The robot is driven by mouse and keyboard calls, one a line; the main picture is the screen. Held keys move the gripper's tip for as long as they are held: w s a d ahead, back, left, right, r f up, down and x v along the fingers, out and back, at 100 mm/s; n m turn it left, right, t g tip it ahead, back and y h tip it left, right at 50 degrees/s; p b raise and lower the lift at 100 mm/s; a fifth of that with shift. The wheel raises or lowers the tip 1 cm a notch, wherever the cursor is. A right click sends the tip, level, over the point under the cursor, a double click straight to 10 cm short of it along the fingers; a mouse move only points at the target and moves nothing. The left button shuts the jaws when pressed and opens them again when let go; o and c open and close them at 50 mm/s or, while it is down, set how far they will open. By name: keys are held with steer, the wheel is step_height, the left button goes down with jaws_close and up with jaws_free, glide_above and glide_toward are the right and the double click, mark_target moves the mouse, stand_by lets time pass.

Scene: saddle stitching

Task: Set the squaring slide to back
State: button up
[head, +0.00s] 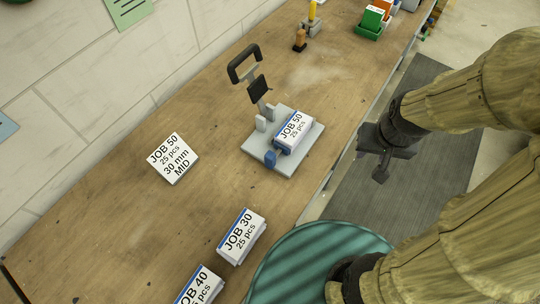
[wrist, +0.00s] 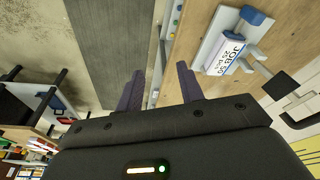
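A saddle-stitching device stands on the wooden bench, with a light grey base plate (head: 308,142), a black loop handle (head: 243,63) and a black block on a raised arm. A JOB 50 stack (head: 293,131) lies on the plate. A blue block (head: 270,158) at the plate's front left corner looks like the squaring slide's knob; I cannot tell its setting. The wrist view shows the blue block (wrist: 253,15) and the stack (wrist: 226,55) at upper right. My gripper (wrist: 159,80) is open and empty, fingers apart. In the head view my gripper (head: 382,165) is off the bench's right edge, apart from the device.
A JOB 50 card (head: 173,158) lies left of the device. JOB 30 (head: 241,237) and JOB 40 (head: 200,287) stacks lie nearer. A teal round surface (head: 315,265) is at the bottom.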

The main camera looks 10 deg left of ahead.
steer(key=shift+o, duration=1)
steer(key=shift+s, duration=0.15)
steer(key=m+g+b, duration=0.3)
steer(key=m+b, duration=0.1)
steer(key=b, duration=0.1)
glide_above(270, 154)
step_height(270, 154, down, 6)
steer(key=shift+f, duration=0.2)
step_height(270, 154, down, 17)
steer(key=shift+f+p, duration=0.2)
steer(key=shift+p, duration=0.45)
